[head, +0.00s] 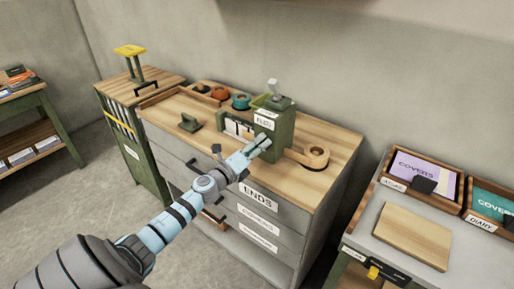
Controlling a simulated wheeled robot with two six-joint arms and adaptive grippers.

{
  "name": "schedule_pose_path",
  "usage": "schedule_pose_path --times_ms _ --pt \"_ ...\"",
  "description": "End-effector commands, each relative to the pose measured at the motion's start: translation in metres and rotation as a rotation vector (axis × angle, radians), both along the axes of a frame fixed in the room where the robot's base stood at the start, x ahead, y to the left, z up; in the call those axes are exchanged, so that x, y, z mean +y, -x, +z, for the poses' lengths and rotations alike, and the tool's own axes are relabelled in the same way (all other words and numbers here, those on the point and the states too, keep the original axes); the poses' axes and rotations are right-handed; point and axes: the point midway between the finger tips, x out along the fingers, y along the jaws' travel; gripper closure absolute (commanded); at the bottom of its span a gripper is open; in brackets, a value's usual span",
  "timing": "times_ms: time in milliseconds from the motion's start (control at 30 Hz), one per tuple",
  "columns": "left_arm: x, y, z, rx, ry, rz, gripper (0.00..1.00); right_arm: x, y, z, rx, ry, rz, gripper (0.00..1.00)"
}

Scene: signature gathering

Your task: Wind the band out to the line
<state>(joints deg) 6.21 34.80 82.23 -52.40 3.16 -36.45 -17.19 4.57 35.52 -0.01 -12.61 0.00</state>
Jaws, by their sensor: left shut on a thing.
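A green box-shaped machine (281,129) with a white label and a grey block on top stands on the wooden top of a grey drawer cabinet. My left gripper (262,142) is in front of the machine's face, below its label. Its fingers are shut on a small part there, which they mostly hide. White strips with dark marks (236,128) show at the machine's left side. I cannot make out the band or the line for sure. My right gripper is not in view.
A wooden piece with a round dark opening (316,156) lies right of the machine. Orange and teal rolls (240,101) sit in a tray behind left. A table with cover trays (423,178) and a board (412,236) is at right.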

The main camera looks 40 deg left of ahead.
Motion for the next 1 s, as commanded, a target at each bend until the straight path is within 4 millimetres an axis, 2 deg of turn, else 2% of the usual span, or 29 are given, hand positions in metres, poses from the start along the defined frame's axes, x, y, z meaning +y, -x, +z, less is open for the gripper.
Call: schedule_pose_path --times_ms 500,733,1000 --pt "-0.0001 -0.0002 0.0003 0.009 -0.425 -0.001 0.82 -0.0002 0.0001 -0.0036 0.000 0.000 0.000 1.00" --pt "-0.0001 -0.0003 0.0005 0.011 -0.526 -0.001 0.82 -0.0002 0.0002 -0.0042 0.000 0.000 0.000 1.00" --pt "-0.0001 -0.0003 0.0007 0.012 -0.565 -0.001 0.82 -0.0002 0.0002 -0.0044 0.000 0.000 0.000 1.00"
